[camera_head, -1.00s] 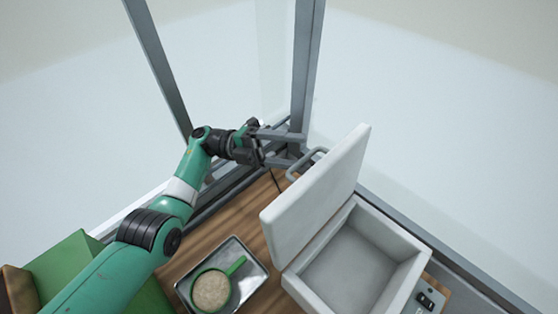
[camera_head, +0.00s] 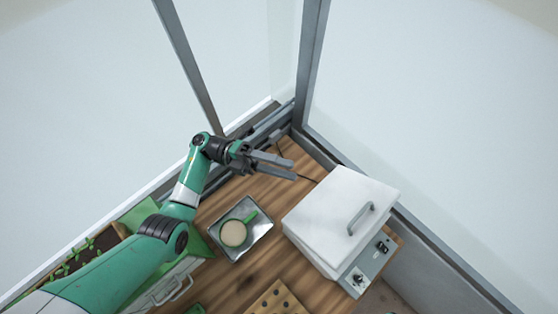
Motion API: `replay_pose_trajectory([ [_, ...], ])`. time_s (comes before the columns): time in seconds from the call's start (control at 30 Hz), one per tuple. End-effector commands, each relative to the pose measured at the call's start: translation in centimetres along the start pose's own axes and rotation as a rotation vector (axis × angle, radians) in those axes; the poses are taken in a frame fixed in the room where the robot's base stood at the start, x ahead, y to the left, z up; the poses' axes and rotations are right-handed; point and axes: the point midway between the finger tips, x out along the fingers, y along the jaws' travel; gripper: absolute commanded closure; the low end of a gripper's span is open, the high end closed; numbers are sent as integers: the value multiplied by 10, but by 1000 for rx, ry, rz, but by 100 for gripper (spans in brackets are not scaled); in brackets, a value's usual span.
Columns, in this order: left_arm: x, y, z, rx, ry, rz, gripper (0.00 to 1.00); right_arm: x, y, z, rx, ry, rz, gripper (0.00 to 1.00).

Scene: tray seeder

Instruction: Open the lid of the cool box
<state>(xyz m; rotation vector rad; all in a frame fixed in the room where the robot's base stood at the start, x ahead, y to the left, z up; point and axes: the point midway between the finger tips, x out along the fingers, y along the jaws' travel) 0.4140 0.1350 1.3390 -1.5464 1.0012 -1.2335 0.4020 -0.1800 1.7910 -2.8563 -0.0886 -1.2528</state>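The cool box (camera_head: 310,257) is a white box standing at the right of the wooden bench. Its white lid (camera_head: 338,203) lies down over the box, and a grey bar handle (camera_head: 361,218) stands on the lid's top near the right edge. The inside of the box is hidden. My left gripper (camera_head: 292,167) is behind and to the left of the box, apart from the lid. Its two grey fingers are spread with nothing between them. My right gripper is out of view.
A metal tray (camera_head: 262,236) holding a green-handled cup (camera_head: 233,233) lies left of the box. A control panel with knobs (camera_head: 369,265) sits at the box's front right. A wooden board with holes (camera_head: 275,301) lies at the front. Frame posts stand behind.

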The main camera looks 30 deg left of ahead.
Motion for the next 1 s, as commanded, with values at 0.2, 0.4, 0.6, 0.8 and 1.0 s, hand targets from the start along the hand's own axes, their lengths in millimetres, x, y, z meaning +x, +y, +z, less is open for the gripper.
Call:
replay_pose_trajectory([
  [0.2, 7, -8, -27, -3, -2, 1, 55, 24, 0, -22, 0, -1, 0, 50],
  [0.4, 7, -4, -31, -2, -2, 2, 55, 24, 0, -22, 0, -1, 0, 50],
  [0.6, 7, -4, -31, -3, -2, 2, 55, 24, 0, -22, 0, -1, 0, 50],
  [0.8, 7, -4, -31, -3, -2, 2, 55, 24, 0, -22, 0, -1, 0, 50],
  [1.0, 37, -17, -32, 34, 85, 21, 55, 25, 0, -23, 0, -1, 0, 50],
])
